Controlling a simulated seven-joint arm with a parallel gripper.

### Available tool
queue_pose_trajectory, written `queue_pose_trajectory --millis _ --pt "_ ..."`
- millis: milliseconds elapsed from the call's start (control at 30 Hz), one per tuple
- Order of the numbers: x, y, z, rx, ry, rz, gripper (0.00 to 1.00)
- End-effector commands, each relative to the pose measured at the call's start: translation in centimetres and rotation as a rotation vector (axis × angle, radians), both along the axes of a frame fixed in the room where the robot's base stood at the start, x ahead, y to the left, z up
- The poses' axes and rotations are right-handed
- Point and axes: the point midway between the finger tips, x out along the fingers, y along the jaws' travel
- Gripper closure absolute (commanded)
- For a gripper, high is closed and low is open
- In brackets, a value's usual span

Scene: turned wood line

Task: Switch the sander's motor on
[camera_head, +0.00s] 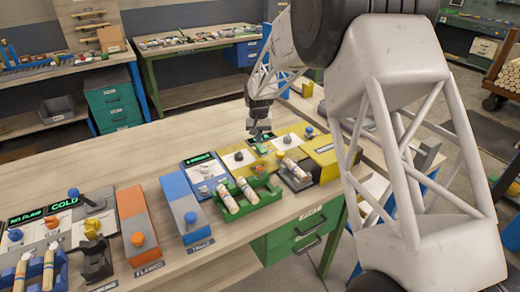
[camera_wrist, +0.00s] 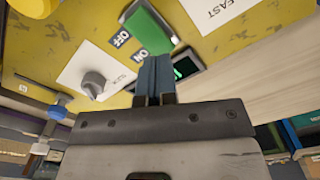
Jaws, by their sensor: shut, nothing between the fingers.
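The yellow sander (camera_head: 318,152) stands on the bench right of centre in the head view. Its yellow panel (camera_wrist: 60,42) fills the top of the wrist view. It carries a green rocker switch (camera_wrist: 150,28) with OFF and ON labels beside it; the ON label (camera_wrist: 140,54) is next to my fingertips. My gripper (camera_head: 259,136) is over the panel with its fingers shut and empty. In the wrist view the blue-grey fingertips (camera_wrist: 155,62) are just below the switch's lower end. I cannot tell whether they touch it.
A grey knob (camera_wrist: 93,84) sits on a white plate beside the switch. A small dark display (camera_wrist: 188,70) with a green mark is beside my fingers. A green rack (camera_head: 246,202) with turned wood pieces stands in front of the sander. Bare bench top lies behind and left.

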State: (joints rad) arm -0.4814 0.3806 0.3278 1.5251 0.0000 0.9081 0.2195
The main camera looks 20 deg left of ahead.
Motion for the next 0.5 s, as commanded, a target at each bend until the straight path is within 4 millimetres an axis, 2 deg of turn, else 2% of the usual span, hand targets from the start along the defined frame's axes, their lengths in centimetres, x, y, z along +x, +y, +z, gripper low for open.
queue_pose_trajectory --millis 500 --pt "0.0 0.0 -0.37 0.0 0.0 0.0 1.0"
